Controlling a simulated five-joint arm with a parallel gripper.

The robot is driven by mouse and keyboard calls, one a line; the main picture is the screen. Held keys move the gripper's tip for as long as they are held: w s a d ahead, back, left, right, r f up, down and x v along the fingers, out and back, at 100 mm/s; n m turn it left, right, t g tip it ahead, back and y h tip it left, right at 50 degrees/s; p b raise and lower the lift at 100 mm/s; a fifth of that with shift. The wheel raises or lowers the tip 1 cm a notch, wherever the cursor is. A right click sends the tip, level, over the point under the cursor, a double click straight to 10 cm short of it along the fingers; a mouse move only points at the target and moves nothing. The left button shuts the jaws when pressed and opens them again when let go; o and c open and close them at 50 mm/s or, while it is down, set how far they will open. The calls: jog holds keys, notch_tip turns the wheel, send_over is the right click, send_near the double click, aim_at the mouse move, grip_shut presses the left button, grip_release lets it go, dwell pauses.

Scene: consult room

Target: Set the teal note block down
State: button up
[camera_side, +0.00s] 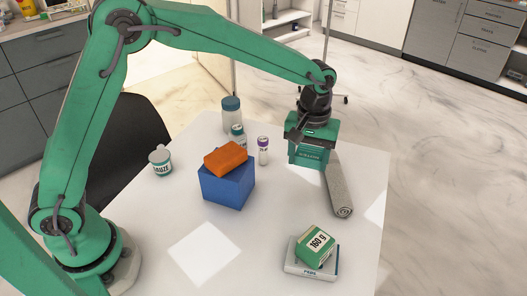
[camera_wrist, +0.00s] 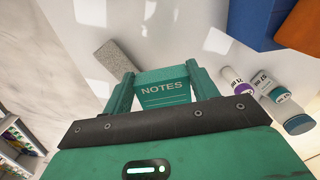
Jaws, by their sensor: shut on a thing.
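The teal note block (camera_wrist: 163,82), lettered "NOTES", sits between the two fingers of my gripper (camera_wrist: 160,98) in the wrist view. My gripper is shut on it. In the side view the block (camera_side: 307,156) shows below my gripper (camera_side: 312,138), over the far right part of the white table (camera_side: 270,255). I cannot tell whether its underside touches the table.
A grey roll (camera_side: 339,187) lies close to the block's right. A purple-capped tube (camera_side: 263,151) and bottles (camera_side: 231,115) stand to the left. An orange block (camera_side: 226,159) lies on a blue box (camera_side: 228,188). A green 160 g box (camera_side: 316,244) lies on a pad in front.

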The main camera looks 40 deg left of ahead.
jog(key=s+d+n, duration=0.3)
jog(key=s+d, duration=0.1)
jog(key=s, duration=0.4)
jog(key=s+d+n, duration=0.3)
jog(key=s+d, duration=0.1)
jog(key=s, duration=0.4)
jog(key=s+a+n, duration=0.2)
jog(key=s+n, duration=0.4)
jog(key=s, duration=1.1)
jog(key=shift+s+a+f+n, duration=0.15)
jog(key=shift+f+n, duration=0.2)
jog(key=shift+n, duration=0.05)
jog(key=shift+f, duration=0.1)
send_over(245, 260)
notch_tip(245, 260, down, 7)
jog(key=shift+r, duration=0.1)
jog(key=shift+f, duration=2.05)
jog(key=shift+f, duration=0.15)
